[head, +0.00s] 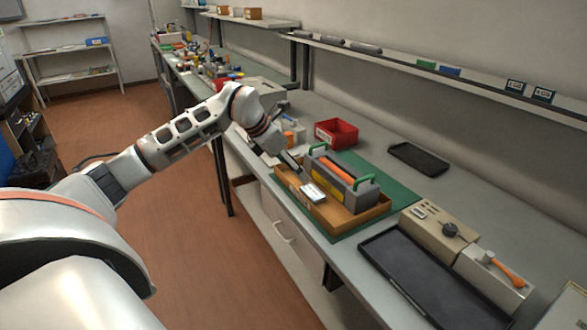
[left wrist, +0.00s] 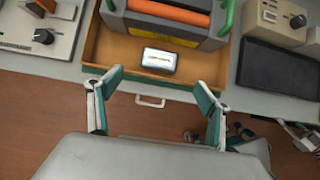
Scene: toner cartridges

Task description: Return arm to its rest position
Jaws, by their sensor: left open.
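My left arm reaches in from the left over the bench in the head view. Its gripper (head: 291,160) is above the near-left edge of a brown tray (head: 367,219). In the left wrist view the open gripper (left wrist: 156,78) has its fingers spread wide with nothing between them. A grey toner cartridge unit (head: 343,188) with an orange roller and green handles stands in the tray. A small white-framed block (head: 313,192) lies in the tray in front of the unit; it also shows in the left wrist view (left wrist: 159,59), beyond the fingertips. My right gripper is not seen.
The tray sits on a green mat (head: 400,200). A red bin (head: 336,132) stands behind it, with a black tray (head: 418,159) to its right. A dark flat tray (head: 430,285) and a beige device (head: 440,229) are nearer. The floor left of the bench is clear.

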